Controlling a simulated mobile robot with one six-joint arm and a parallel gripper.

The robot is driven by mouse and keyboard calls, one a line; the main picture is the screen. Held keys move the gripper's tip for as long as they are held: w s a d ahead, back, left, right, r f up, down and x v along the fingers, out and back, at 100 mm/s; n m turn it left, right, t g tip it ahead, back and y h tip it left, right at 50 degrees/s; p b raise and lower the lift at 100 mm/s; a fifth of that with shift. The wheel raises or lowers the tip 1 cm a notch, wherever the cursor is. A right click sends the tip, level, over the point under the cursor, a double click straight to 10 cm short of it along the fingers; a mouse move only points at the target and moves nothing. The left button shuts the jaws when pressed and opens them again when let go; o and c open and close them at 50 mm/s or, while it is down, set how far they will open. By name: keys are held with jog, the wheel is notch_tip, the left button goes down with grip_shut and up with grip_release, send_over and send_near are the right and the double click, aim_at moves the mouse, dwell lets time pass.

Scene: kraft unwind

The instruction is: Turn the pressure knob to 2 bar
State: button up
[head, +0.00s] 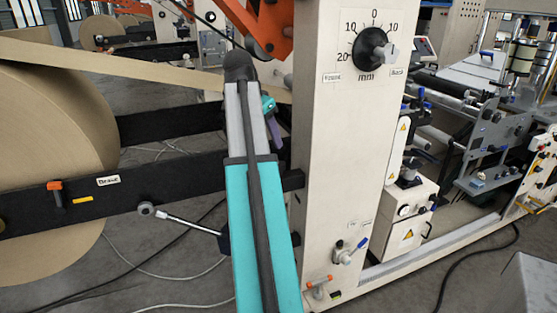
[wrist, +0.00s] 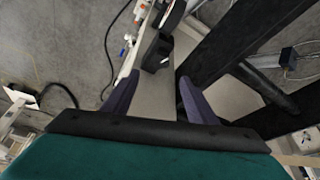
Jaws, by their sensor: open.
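No knob with a legible bar scale shows in either view. A large black knob with a grey pointer (head: 372,50) sits on the cream column (head: 335,140) in the head view; its scale reads 20, 10, 0, 10 and mm. A small black knob (head: 408,172) tops a white box right of the column, with no readable scale. My gripper (head: 270,125) is left of the column, partly hidden by my arm. In the wrist view its purple fingers (wrist: 158,76) are apart, with nothing held between them.
A big brown paper roll (head: 50,140) and black beams (head: 170,170) with a brake label stand left. A small blue-handled valve (head: 345,252) and an orange-handled valve (head: 318,285) sit low on the column. Cables cross the floor. Machine rollers fill the right.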

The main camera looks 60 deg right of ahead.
aim_at(280, 164)
jog(key=shift+p+x, duration=0.5)
jog(key=shift+x, duration=5.1)
jog(key=c, duration=1.1)
jog(key=shift+s+n+p, duration=0.1)
jog(key=shift+n+p, duration=0.2)
jog(key=shift+n, duration=0.1)
jog(key=n, duration=0.1)
jog(key=n+t+p, duration=0.1)
jog(key=n, duration=0.1)
jog(key=n+t+p, duration=0.1)
jog(key=shift+s+r, duration=0.1)
jog(key=shift+s, duration=0.15)
jog(key=shift+d+n+t+y+p, duration=0.15)
jog(key=shift+n+t+p, duration=0.4)
jog(key=shift+n, duration=0.85)
jog(key=shift+n+t+y+p, duration=0.2)
jog(key=shift+n+p, duration=0.55)
jog(key=shift+n, duration=0.65)
jog(key=o, duration=1.1)
